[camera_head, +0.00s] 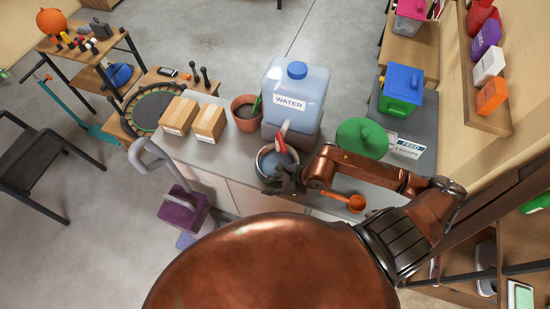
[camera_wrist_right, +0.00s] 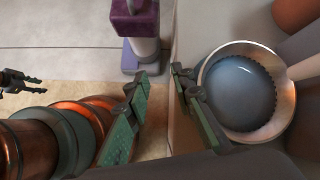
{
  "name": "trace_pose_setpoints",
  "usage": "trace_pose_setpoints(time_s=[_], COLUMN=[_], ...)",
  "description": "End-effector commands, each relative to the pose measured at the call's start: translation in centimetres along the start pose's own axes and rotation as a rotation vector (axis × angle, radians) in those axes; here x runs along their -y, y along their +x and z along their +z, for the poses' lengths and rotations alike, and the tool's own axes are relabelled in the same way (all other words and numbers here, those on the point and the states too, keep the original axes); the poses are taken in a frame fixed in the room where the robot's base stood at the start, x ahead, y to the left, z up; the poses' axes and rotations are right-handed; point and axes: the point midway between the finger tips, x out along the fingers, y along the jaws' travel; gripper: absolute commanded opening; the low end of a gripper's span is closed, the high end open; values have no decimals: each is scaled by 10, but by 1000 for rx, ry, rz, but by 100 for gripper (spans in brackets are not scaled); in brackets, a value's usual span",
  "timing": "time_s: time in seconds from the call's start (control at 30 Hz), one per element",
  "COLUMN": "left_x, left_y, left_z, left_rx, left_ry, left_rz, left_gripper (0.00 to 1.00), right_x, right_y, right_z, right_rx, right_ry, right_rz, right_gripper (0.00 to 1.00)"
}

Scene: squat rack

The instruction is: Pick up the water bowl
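The water bowl (camera_head: 264,167) sits on the grey counter under the water jug, partly hidden by my right gripper. In the right wrist view the bowl (camera_wrist_right: 291,95) has a pale rim and a blue-grey round inside. My right gripper (camera_head: 288,183) is at its near side. In the wrist view the right gripper (camera_wrist_right: 165,108) is open and empty. One finger is close to the bowl's left rim; I cannot tell whether they touch. The other finger is further left, away from the bowl. My left gripper (camera_wrist_right: 22,83) shows at the wrist view's left edge, its fingers apart and empty.
The water jug (camera_head: 296,84) with a red-handled tap stands right behind the bowl. A plant pot (camera_head: 245,118) and two cardboard boxes (camera_head: 209,120) are to the left. A green lid (camera_head: 361,137) and an orange scoop (camera_head: 354,203) are to the right. A purple vacuum (camera_head: 183,209) stands below the counter.

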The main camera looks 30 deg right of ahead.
Motion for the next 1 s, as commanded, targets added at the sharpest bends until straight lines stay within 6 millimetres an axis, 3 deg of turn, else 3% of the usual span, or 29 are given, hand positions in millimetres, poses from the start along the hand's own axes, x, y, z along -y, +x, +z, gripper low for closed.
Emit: trace_pose_setpoints(time_s=[0.03, 0.1, 0.23, 0.57, 0.8, 1.0], left_x=[0, -1, -1, -2, -1, -1], left_y=[0, 0, 0, -5, -9, -9], left_z=[1, 1, 3, 11, 8, 2], left_rx=[1, 1, 4, 14, 10, 3], left_ry=[0, 0, -1, -2, -2, -1], left_rz=[0, 1, 1, 2, 2, 1], left_gripper=[35, 35, 35, 35, 35, 35], right_x=[12, 26, 39, 47, 54, 54], right_y=[-1, -4, -6, 25, 57, 63], right_z=[-24, -50, -74, -87, -94, -96], right_rx=[-84, -176, -254, -261, -257, -258], right_ry=[-62, -118, -158, -154, -155, -158], right_rz=[-30, -62, -92, -96, -96, -95], right_gripper=[22, 22, 22, 22, 22, 22])
